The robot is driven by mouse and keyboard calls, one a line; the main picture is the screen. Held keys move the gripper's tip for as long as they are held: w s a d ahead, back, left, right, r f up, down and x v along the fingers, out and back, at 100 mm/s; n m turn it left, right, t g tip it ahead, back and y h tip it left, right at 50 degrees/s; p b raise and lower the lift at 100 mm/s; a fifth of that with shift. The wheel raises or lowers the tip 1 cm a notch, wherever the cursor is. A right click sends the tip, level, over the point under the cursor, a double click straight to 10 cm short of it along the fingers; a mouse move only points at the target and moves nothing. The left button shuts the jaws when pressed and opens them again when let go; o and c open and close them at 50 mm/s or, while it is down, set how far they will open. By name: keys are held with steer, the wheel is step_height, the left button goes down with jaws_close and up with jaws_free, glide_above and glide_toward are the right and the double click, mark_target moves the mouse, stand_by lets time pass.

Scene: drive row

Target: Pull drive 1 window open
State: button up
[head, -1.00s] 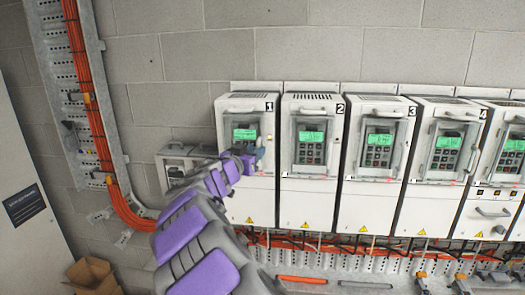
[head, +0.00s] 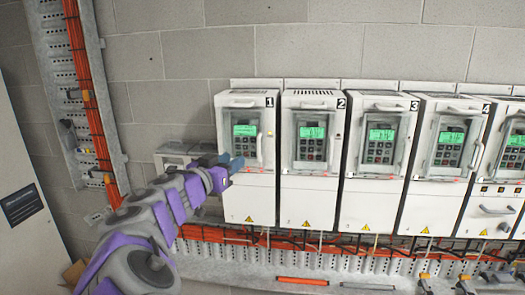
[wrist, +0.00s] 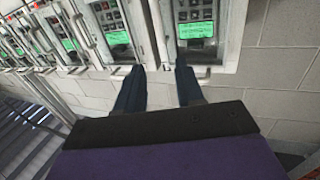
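Drive 1 (head: 248,200) is a white cabinet with the label 1, the leftmost in the row. Its window (head: 242,140) looks shut, with a lit green screen and a keypad behind it. My gripper (head: 233,162) is in front of the window's lower left part in the head view. In the wrist view my gripper (wrist: 159,66) is open and empty, its two dark fingers apart.
Drives 2 (head: 310,130), 3 (head: 380,140) and others stand close on the right. A small grey box (head: 175,155) is on the left, partly behind my arm. Orange cables (head: 90,90) run down the wall at left. A metal ledge (head: 320,270) runs below.

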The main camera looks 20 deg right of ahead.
steer(key=shift+b+v, duration=0.35)
steer(key=shift+v, duration=1.85)
steer(key=shift+s, duration=0.1)
